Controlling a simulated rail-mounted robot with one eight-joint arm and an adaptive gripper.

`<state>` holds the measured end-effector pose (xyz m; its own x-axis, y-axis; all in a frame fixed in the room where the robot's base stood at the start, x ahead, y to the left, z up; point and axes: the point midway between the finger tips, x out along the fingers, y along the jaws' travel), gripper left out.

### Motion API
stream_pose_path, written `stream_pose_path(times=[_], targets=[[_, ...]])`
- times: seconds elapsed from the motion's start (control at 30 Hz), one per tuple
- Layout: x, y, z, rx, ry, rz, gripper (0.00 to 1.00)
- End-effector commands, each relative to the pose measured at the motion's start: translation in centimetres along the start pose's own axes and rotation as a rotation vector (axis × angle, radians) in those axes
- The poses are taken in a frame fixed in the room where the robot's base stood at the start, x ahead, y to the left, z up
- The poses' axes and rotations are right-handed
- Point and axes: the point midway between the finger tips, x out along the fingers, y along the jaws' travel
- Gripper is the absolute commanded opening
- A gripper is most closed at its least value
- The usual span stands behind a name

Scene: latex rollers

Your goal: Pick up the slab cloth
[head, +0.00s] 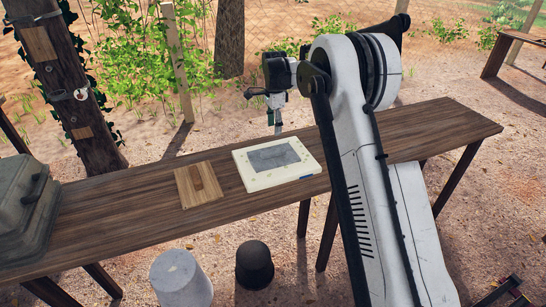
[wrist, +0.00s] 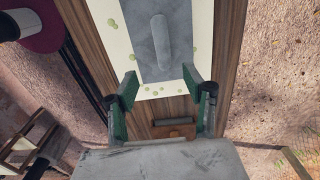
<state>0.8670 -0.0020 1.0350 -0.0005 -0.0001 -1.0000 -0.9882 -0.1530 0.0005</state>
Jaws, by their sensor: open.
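A cream board (head: 244,171) with a grey slab (head: 273,156) on it lies on the wooden table. The wrist view shows the grey slab (wrist: 170,68) with a raised rounded bar along its middle, on the cream board (wrist: 105,22) with green spots. I cannot pick out a separate cloth for certain. My gripper (head: 278,128) hangs by the far side of the board. In the wrist view, my gripper (wrist: 158,80) is open and empty. Its green-lined fingers stand apart, framing the near end of the slab. How high they are above it is unclear.
A wooden board (head: 184,189) lies left of the cream board, and a grey lidded box (head: 22,205) stands at the left. A light bucket (head: 181,280) and a dark bucket (head: 255,266) stand below the table. The table's right end (head: 440,121) is clear.

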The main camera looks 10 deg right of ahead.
Motion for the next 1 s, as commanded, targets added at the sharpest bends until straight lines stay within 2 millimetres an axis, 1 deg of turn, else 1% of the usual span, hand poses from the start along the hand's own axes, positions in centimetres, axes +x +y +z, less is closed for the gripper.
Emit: stream_pose_path(times=[0.2,0.3,0.43,0.67,0.73,1.0], targets=[[3.9,0.0,0.0,-0.001,0.000,-0.001,0.46],[5.5,0.0,0.0,-0.002,0.000,-0.001,0.46],[6.9,0.0,0.0,-0.002,0.000,-0.001,0.46],[7.8,-0.1,0.1,-0.002,0.000,-0.001,0.46],[8.4,-0.2,0.1,-0.002,0.000,-0.001,0.46],[11.9,-0.5,0.2,-0.002,0.000,-0.001,0.46]])
